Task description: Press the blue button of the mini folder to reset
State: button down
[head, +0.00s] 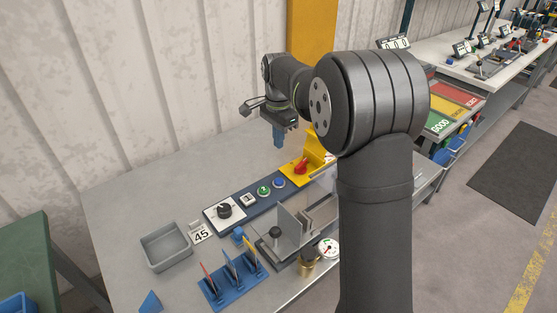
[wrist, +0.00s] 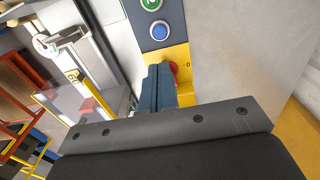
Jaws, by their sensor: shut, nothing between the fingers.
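The blue button (head: 279,183) sits on the dark control strip of the mini folder (head: 307,222), between the green button (head: 264,190) and the yellow block with a red knob (head: 300,168). In the wrist view the blue button (wrist: 159,30) is a round cap in a light ring, just beyond the fingertips. My gripper (head: 279,143) points down above the strip, with its blue fingers closed together and empty. In the wrist view my gripper (wrist: 160,70) is over the yellow plate, apart from the blue button and partly covering the red knob (wrist: 173,68).
A black rotary knob (head: 224,210) and a white switch (head: 248,199) are on the same strip. A grey bin (head: 166,246), a "45" card (head: 201,234) and a blue tool rack (head: 232,286) stand at the front left. A yellow post (head: 311,30) rises behind.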

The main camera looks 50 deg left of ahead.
aim_at(279, 181)
notch_tip(279, 181, down, 13)
jog(key=shift+f, duration=0.2)
dwell(0.4)
jog(key=shift+s+d+f, duration=0.1)
jog(key=shift+d+f, duration=0.1)
jog(key=shift+f, duration=0.95)
jog(key=shift+r, duration=0.1)
notch_tip(279, 181, up, 15)
jog(key=shift+a, duration=0.2)
jog(key=shift+w, duration=0.2)
